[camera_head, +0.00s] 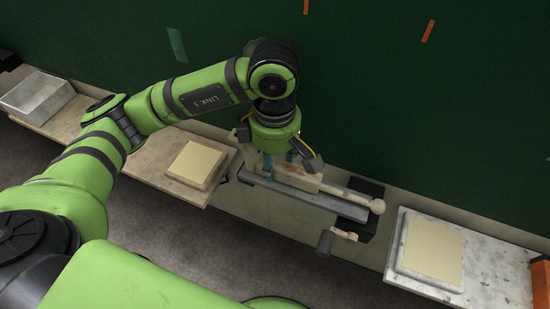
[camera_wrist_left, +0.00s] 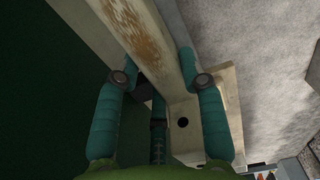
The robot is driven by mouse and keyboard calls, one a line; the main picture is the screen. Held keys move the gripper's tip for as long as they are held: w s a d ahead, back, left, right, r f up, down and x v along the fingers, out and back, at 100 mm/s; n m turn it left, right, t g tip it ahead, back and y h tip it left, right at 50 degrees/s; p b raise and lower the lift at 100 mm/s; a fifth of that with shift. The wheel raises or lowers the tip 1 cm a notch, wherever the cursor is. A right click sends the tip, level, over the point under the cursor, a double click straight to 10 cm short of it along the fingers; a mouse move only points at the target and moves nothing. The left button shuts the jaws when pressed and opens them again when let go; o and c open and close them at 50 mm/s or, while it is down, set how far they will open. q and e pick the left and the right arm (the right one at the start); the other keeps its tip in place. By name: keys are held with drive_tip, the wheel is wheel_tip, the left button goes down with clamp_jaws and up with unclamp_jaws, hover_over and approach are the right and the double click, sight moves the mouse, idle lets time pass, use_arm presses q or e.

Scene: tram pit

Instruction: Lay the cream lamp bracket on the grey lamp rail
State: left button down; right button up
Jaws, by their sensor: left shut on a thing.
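The cream lamp bracket (camera_head: 297,179) has a brownish worn patch and lies lengthwise between the fingers of my left gripper (camera_head: 279,165). In the left wrist view, the teal fingers of the gripper (camera_wrist_left: 145,52) flank the bracket's long bar (camera_wrist_left: 150,38), and a cream plate with a dark hole (camera_wrist_left: 190,130) shows beyond it. The grey lamp rail (camera_head: 325,202) runs slantwise just below and in front of the bracket in the head view. The bracket is along the rail; I cannot tell whether they touch. My right gripper is not in view.
A wooden bench at left bears a cream pad (camera_head: 196,163) and a grey metal tray (camera_head: 38,97). A pale bench at right bears another pad (camera_head: 432,249). A round-ended rod (camera_head: 376,206) and a dark handle (camera_head: 325,242) stick out near the rail. The green wall (camera_head: 400,110) stands behind.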

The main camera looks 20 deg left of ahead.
use_arm(q)
drive_tip(key=shift+f, duration=0.25)
drive_tip(key=c, duration=0.7)
unclamp_jaws()
wheel_tip(320, 180, up, 12)
drive_tip(key=shift+r, duration=0.1)
